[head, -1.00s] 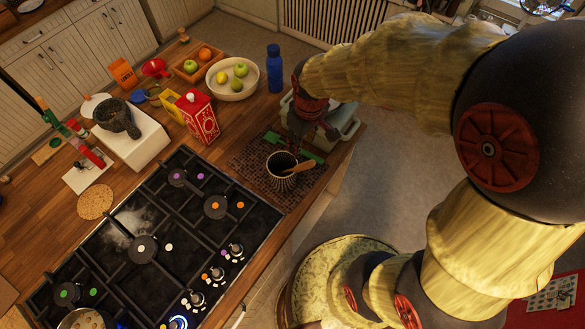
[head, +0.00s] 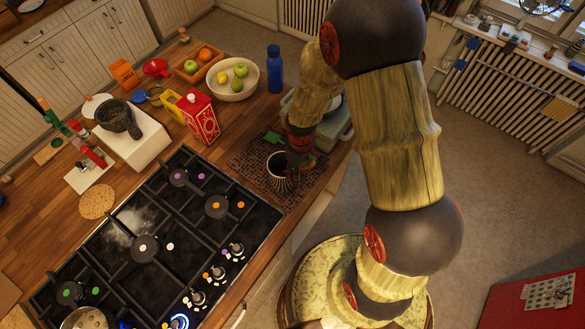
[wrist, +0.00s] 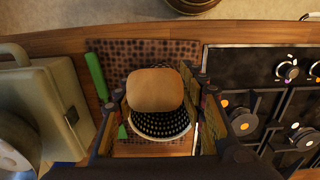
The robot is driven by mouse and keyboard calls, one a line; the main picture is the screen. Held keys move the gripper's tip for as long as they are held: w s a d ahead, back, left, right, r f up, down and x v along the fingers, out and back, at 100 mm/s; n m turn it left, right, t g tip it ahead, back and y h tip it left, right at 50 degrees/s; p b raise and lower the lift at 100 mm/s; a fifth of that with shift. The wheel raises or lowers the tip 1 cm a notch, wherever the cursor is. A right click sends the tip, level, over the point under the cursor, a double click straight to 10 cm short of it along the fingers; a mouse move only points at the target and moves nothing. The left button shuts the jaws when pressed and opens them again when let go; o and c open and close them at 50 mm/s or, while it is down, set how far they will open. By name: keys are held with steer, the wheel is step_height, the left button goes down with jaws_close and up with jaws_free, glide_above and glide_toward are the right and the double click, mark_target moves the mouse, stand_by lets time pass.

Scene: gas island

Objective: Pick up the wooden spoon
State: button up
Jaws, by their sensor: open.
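My gripper (wrist: 160,105) is open, with one finger on each side of the spoon's end and the cup; I cannot tell if either finger touches. In the head view the cup (head: 280,178) stands on a dark patterned mat near the counter's edge. My gripper (head: 299,158) is right at the cup's rim there and hides most or all of the spoon.
A green utensil (wrist: 97,75) lies on the mat (wrist: 180,48) beside the cup. A pale green box (wrist: 62,110) stands left in the wrist view. The gas hob (head: 150,235) is on the other side. A red carton (head: 199,117) and blue bottle (head: 274,68) stand farther back.

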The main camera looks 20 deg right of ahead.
steer(key=shift+f, duration=0.8)
jaws_close()
